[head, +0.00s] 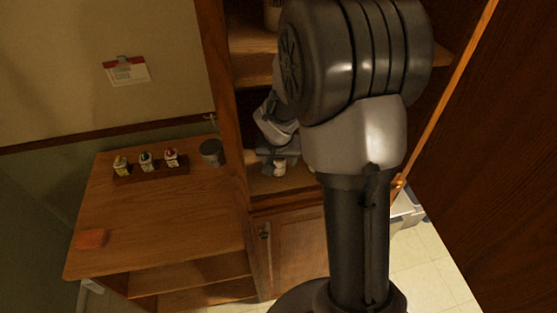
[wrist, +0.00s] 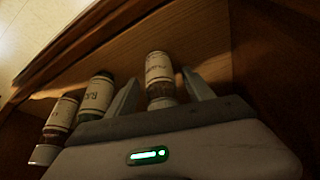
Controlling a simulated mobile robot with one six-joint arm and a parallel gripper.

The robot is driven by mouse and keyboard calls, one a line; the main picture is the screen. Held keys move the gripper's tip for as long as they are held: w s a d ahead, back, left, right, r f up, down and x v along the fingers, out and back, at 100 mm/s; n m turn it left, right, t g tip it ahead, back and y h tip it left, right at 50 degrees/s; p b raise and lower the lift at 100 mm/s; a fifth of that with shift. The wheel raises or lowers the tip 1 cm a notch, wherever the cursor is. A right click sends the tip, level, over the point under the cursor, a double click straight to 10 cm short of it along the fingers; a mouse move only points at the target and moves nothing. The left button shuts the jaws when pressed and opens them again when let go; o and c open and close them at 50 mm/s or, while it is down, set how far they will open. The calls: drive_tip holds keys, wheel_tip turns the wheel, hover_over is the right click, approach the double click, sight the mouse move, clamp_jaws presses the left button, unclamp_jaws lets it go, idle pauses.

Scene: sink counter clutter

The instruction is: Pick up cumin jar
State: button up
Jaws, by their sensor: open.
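In the wrist view, my gripper (wrist: 160,76) is open, with one finger on each side of a jar (wrist: 158,70) with a pale label. A gap shows on the right side of this jar; I cannot tell whether the left finger touches it. Two more labelled jars, a middle one (wrist: 98,94) and a left one (wrist: 61,115), lie to the left of the fingers. The labels are too blurred to tell surely which jar is cumin. In the head view, a small pale jar (head: 280,168) shows below my gripper inside the cabinet.
The wooden cabinet (head: 222,95) has side walls and a shelf above that close in around my gripper. An open door (head: 480,150) stands at the right.

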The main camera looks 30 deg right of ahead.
clamp_jaws()
drive_tip(key=shift+r, duration=0.1)
